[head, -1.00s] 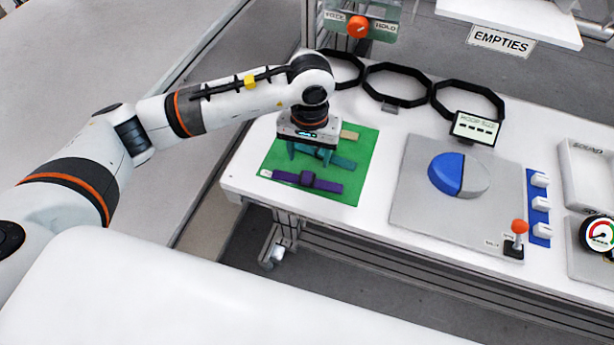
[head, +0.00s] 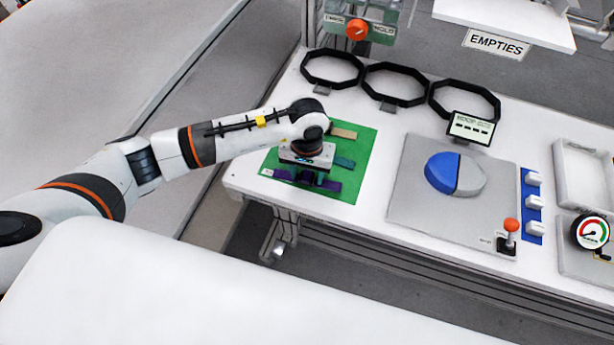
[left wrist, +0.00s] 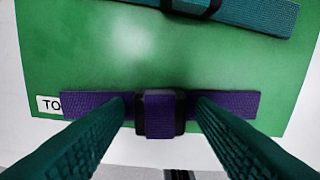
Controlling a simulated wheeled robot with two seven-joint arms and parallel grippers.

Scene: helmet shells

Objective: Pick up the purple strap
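The purple strap (left wrist: 231,103) lies flat on the green mat (left wrist: 60,40), with a dark buckle (left wrist: 160,115) at its middle. In the head view the strap (head: 330,187) is partly hidden under my left gripper (head: 306,178). In the left wrist view the two teal fingers of my left gripper (left wrist: 160,108) are apart, one on each side of the buckle. Whether they touch the strap I cannot tell. A teal strap (left wrist: 255,14) lies beyond it. My right gripper is not in view.
A tan strap (head: 343,133) lies at the mat's far side. Black octagonal rings (head: 392,101) stand at the table's back. A grey plate (head: 410,205) with a blue and grey disc (head: 455,173) is to the right.

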